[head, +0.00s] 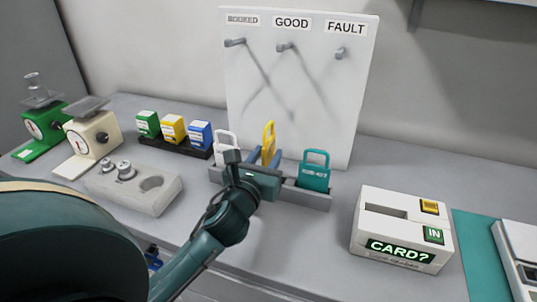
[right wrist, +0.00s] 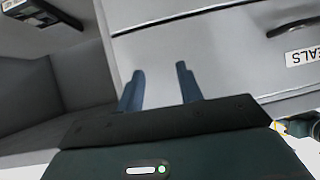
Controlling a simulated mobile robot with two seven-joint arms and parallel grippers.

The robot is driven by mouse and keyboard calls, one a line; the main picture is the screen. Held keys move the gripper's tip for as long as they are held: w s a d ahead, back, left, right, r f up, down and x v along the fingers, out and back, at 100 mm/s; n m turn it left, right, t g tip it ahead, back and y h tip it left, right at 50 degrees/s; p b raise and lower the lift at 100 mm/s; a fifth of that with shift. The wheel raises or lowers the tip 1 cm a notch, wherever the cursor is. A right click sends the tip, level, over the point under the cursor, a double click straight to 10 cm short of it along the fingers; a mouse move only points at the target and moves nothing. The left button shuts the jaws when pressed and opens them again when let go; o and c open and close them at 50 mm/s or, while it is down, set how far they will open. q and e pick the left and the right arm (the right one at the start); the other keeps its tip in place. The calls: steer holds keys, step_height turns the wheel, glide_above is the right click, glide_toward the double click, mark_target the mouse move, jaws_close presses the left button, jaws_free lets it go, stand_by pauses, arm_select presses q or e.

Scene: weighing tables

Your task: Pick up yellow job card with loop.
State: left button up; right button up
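The yellow job card with its loop (head: 268,143) stands upright in a grey rack (head: 315,202). It looks narrow, as if turned away from the head camera. My left gripper (head: 267,157) is at the card, with its two blue-grey fingers apart, one on each side of it. The lower part of the card is hidden by the gripper. Whether the fingers touch the card cannot be seen. My right gripper (right wrist: 160,88) is open and empty in front of a grey drawer front, as its wrist view shows.
A pegboard (head: 300,90) rises behind. A card reader (head: 403,230) stands to the right. Coloured boxes (head: 172,129), a weight block (head: 150,197) and two scales (head: 90,138) stand left.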

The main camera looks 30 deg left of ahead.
mark_target(274, 146)
arm_select(q)
steer(key=shift+x, duration=1.55)
steer(key=shift+d, duration=0.15)
steer(key=shift+c, duration=0.3)
jaws_close()
